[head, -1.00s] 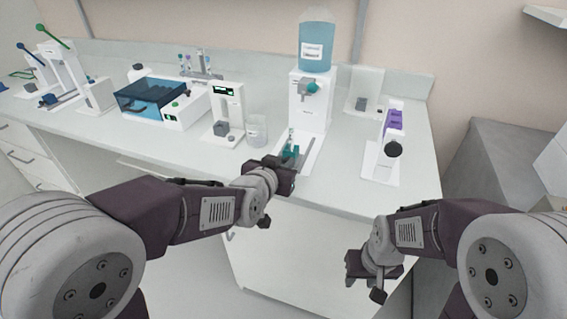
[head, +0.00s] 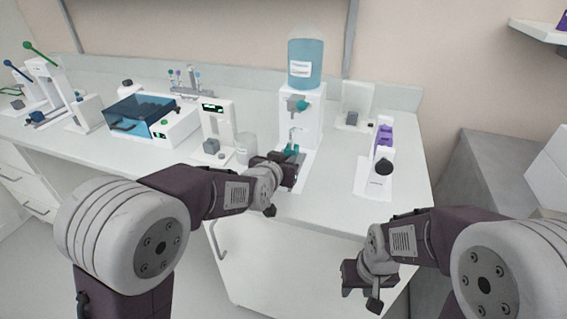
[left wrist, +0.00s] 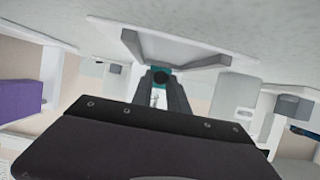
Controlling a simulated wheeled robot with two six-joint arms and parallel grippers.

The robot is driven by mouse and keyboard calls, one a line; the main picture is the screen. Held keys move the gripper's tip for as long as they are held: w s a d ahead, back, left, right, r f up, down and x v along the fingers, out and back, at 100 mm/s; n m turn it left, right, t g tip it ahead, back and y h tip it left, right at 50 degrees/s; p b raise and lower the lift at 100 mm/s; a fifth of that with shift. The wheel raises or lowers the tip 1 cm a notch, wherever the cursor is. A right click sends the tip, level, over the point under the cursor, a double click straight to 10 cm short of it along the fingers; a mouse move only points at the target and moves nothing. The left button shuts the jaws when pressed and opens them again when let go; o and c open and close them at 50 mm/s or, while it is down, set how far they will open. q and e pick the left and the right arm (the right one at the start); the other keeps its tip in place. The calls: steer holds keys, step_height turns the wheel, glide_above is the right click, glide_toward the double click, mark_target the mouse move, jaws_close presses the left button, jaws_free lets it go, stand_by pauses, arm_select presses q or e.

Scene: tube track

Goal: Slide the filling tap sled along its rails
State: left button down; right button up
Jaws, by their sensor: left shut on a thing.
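The filling tap sled (head: 293,150) is a small teal carriage in front of the white dispenser (head: 313,125), below its grey and teal tap (head: 297,104). My left gripper (head: 287,163) is at the sled's near side. In the left wrist view, my left gripper's fingers (left wrist: 160,92) are shut on a dark round knob (left wrist: 160,77), with a teal part of the sled just behind it. The rails are mostly hidden by the gripper and sled. My right gripper (head: 352,275) hangs low in front of the bench, away from the sled; its jaw gap is unclear.
A clear beaker (head: 246,148) and a white device (head: 217,130) stand left of the sled. A white stand with purple parts (head: 383,150) is to the right. A blue-lidded box (head: 140,112) is further left. The bench strip between dispenser and purple stand is clear.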

arm_select(q)
steer(key=shift+w+r, duration=0.1)
steer(key=shift+r, duration=0.1)
steer(key=c, duration=1.6)
jaws_free()
steer(key=o, duration=0.3)
steer(key=shift+w+f, duration=0.15)
steer(key=p+v, duration=0.1)
steer(key=v, duration=0.7)
steer(key=shift+s+r, duration=0.2)
steer(key=shift+s, duration=0.1)
steer(key=shift+s+a, duration=0.15)
steer(key=shift+s, duration=0.1)
